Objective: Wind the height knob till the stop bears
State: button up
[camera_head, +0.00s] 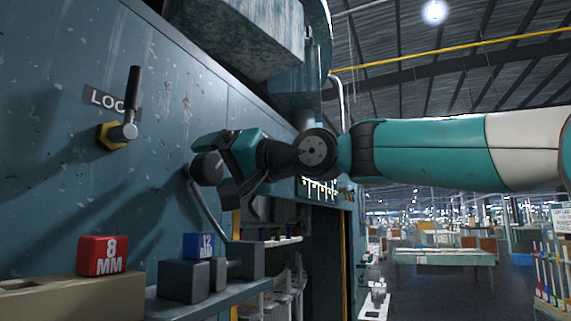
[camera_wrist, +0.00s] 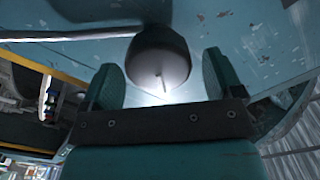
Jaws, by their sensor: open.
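The height knob (camera_head: 207,169) is a dark round knob on the teal machine face, left of my gripper (camera_head: 224,166). In the wrist view the knob (camera_wrist: 158,62) shows a pale end face with a thin light mark. My gripper (camera_wrist: 160,70) is open, its two teal fingers standing one on each side of the knob. Gaps show between the fingers and the knob. Grey blocks (camera_head: 183,281) stand on a ledge below; a blue block marked 12 MM (camera_head: 198,246) is among them. I cannot tell which part is the stop, or whether it bears on anything.
A lock lever (camera_head: 130,105) with a black grip and brass nut sticks out at upper left. A red block marked 8 MM (camera_head: 103,255) sits on a beige holder (camera_head: 75,299) at lower left. A bent metal rod (camera_head: 207,212) runs below the knob.

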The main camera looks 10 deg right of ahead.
jog(key=b+v, duration=0.5)
jog(key=v, duration=1.1)
jog(key=shift+o, duration=0.2)
jog(key=shift+f, duration=0.1)
jog(key=w+a+n+p, duration=0.1)
jog(key=w+a+n, duration=0.1)
jog(key=w+a, duration=0.1)
jog(key=w+a+n+p, duration=0.1)
jog(key=w+a+n, duration=0.2)
jog(key=a, duration=0.3)
jog(key=w+a+n+t+h+p, duration=0.1)
jog(key=w+a+n+p, duration=0.1)
jog(key=w+a+n, duration=0.1)
jog(key=shift+x, duration=1.3)
jog(key=shift+w+a+f, duration=0.15)
jog(key=shift+a, duration=0.35)
